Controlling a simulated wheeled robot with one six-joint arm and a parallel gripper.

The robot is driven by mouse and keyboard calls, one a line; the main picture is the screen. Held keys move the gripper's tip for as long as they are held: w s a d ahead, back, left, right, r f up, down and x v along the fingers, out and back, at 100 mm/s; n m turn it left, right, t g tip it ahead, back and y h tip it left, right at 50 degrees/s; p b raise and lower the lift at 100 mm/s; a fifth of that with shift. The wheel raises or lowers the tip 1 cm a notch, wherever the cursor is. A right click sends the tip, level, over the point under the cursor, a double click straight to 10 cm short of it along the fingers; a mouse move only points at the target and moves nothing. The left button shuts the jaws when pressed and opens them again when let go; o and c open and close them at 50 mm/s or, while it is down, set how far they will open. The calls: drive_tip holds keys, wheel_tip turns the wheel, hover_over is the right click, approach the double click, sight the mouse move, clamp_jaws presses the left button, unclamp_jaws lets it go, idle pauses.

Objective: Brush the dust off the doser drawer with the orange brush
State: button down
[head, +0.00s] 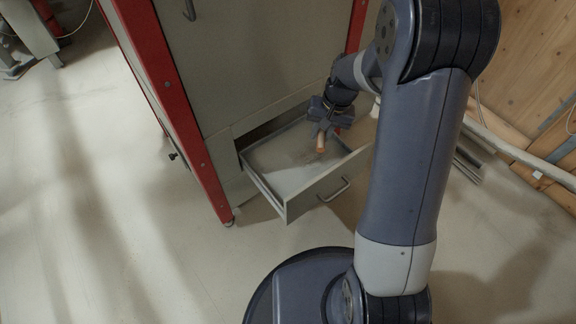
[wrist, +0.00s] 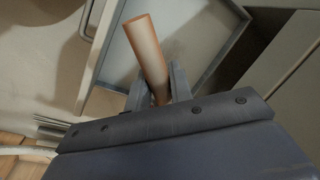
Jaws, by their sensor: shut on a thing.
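The grey doser drawer (head: 279,193) is pulled open at the bottom of the cabinet, and its pale floor shows some greyish dust. My gripper (head: 322,130) is over the drawer's inside, towards the back right. It is shut on the orange brush (head: 320,144), whose round handle end shows below the fingers. In the wrist view the brush handle (wrist: 147,47) sticks out from between the fingers (wrist: 158,92). The bristles are hidden by my gripper, so I cannot tell whether they touch the drawer floor. The drawer wall also shows in the wrist view (wrist: 218,55).
The grey cabinet (head: 250,60) with red corner posts (head: 178,110) rises behind the drawer. The drawer handle (head: 334,190) sticks out in front. A wooden wall (head: 535,60) and a pale pipe (head: 520,150) are at the right.

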drive_tip(key=s+a+f+m+b, duration=0.1)
drive_tip(key=a+f+m, duration=0.1)
drive_tip(key=f, duration=0.3)
drive_tip(key=s+a+f+m+b, duration=0.1)
drive_tip(key=s+a+f+m, duration=0.1)
drive_tip(key=a+f, duration=0.2)
drive_tip(key=s+a+f+m+t+b, duration=0.1)
drive_tip(key=a+f+m+b, duration=0.1)
drive_tip(key=f, duration=0.4)
drive_tip(key=shift+s+a, duration=0.35)
drive_tip(key=shift+a, duration=0.2)
drive_tip(key=shift+w+d+r+b, duration=0.1)
drive_tip(key=shift+w+d+b, duration=0.05)
drive_tip(key=shift+w+d, duration=1.05)
drive_tip(key=shift+w+d+b, duration=0.1)
drive_tip(key=shift+w+d, duration=0.55)
drive_tip(key=shift+d, duration=0.9)
drive_tip(key=shift+w+d+r+b, duration=0.1)
drive_tip(key=shift+w+d+b, duration=0.05)
drive_tip(key=shift+w+d, duration=1.05)
drive_tip(key=shift+s+d, duration=0.2)
drive_tip(key=shift+s, duration=0.05)
drive_tip(key=shift+f+b, duration=0.4)
drive_tip(key=shift+f, duration=0.2)
drive_tip(key=shift+a, duration=0.1)
drive_tip(key=s+a, duration=0.2)
drive_tip(key=a, duration=0.1)
drive_tip(key=shift+s+a+r, duration=0.15)
drive_tip(key=shift+s+a, duration=0.3)
drive_tip(key=shift+a, duration=0.1)
